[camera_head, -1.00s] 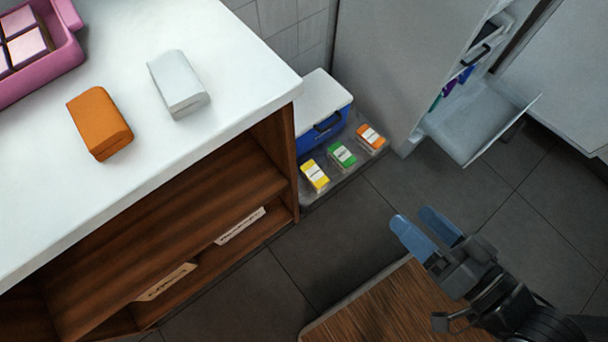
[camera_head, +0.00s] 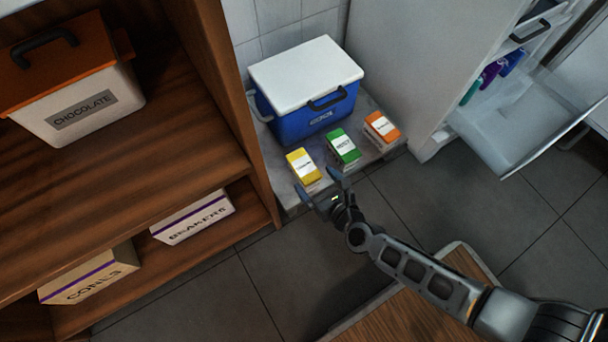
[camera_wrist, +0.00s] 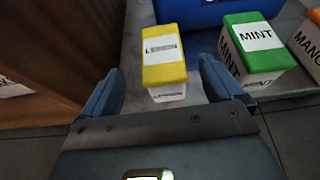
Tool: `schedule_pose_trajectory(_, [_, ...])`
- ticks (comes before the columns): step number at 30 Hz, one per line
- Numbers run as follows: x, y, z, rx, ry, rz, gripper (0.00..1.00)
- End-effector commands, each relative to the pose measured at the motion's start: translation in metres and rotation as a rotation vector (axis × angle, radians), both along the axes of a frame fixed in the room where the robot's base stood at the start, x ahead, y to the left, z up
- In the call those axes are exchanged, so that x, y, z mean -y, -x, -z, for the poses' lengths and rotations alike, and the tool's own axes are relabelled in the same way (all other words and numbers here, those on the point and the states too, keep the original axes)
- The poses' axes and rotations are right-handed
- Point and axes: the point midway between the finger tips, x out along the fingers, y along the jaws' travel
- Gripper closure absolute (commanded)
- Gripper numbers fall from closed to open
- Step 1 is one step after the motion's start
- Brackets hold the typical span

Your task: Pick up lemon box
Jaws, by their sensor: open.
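The lemon box (camera_head: 303,167) is a small yellow box with a white label, standing on a low grey ledge. It also shows in the wrist view (camera_wrist: 164,62), upright ahead of my gripper and roughly centred between the fingers. My gripper (camera_head: 319,186) is open and empty, just in front of the lemon box. In the wrist view its blue fingers (camera_wrist: 163,88) point at the box, one on either side of its near end. I cannot tell whether either finger touches it.
A green mint box (camera_head: 342,147) and an orange mango box (camera_head: 381,130) stand to the right on the ledge (camera_head: 372,165). A blue cooler (camera_head: 306,118) with a white lid is behind. A wooden shelf (camera_head: 247,165) rises close on the left.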

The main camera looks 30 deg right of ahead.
Motion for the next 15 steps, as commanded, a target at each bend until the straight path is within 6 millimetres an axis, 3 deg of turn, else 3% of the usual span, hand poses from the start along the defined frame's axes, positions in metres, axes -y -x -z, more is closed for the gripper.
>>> schedule_pose_trajectory(15, [0.002, -0.056, 0.025, 0.0, -0.016, 0.006, 0.06])
